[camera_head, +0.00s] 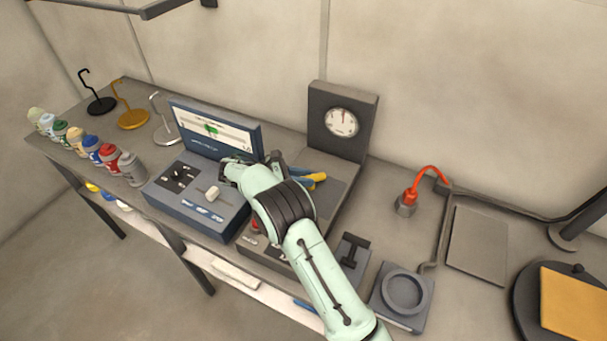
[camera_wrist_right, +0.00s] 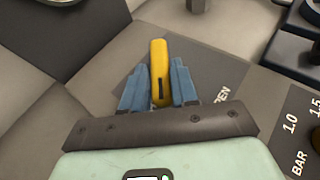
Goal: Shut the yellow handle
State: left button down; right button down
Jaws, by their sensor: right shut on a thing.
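The yellow handle (camera_head: 318,177) sits at the grey unit with the round dial gauge (camera_head: 342,122). In the right wrist view the yellow handle (camera_wrist_right: 159,72) is a rounded bar with a dark slot, standing between two blue fingers. My right gripper (camera_head: 305,173) is shut on it, one finger on each side (camera_wrist_right: 160,90). My forearm hides the handle's near end and part of the unit in the head view. My left gripper does not show.
A blue console (camera_head: 200,205) with a raised screen stands left of my right arm. Several bottles (camera_head: 95,150) and hook stands (camera_head: 132,118) are farther left. A red-hosed fitting (camera_head: 405,203), a round-recessed block (camera_head: 403,292) and an orange plate (camera_head: 573,303) lie to the right.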

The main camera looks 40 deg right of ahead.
jog(key=shift+w+d+r+m+g, duration=0.1)
jog(key=shift+r+m+g, duration=0.05)
jog(key=shift+m+g, duration=0.4)
jog(key=c, duration=1)
grip_release()
jog(key=shift+o, duration=0.2)
notch_tip(320, 180, up, 20)
jog(key=shift+y, duration=0.3)
